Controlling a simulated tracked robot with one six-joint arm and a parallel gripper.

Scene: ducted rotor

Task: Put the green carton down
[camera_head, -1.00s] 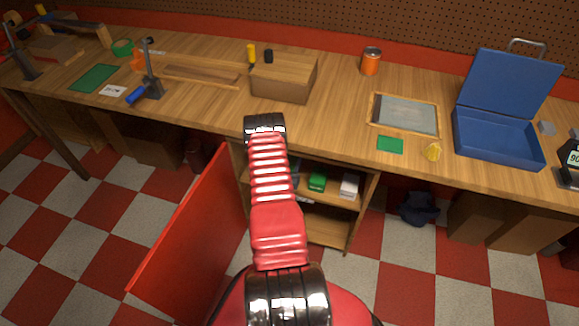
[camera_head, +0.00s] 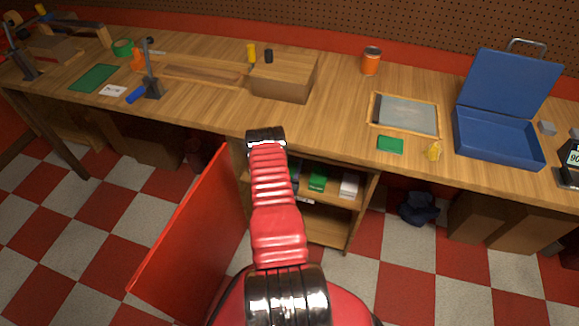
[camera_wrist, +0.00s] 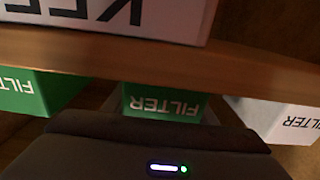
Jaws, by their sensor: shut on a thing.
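In the wrist view, a green carton (camera_wrist: 163,102) marked FILTER is at the centre, just beyond the dark body of my gripper (camera_wrist: 162,115). My gripper is shut on this carton. The carton is close to a wooden shelf board (camera_wrist: 160,60); whether it touches the board I cannot tell. A second green carton (camera_wrist: 30,92) is to the left and a white FILTER carton (camera_wrist: 280,118) to the right. In the head view my arm hides the gripper and the held carton; a green carton (camera_head: 317,182) and a white carton (camera_head: 349,186) show in the cabinet.
A large white box (camera_wrist: 130,18) lies across the board from the cartons in the wrist view. The cabinet's red door (camera_head: 190,240) stands open at the left. The workbench (camera_head: 330,125) is above the cabinet, with a blue case (camera_head: 495,135) at the right.

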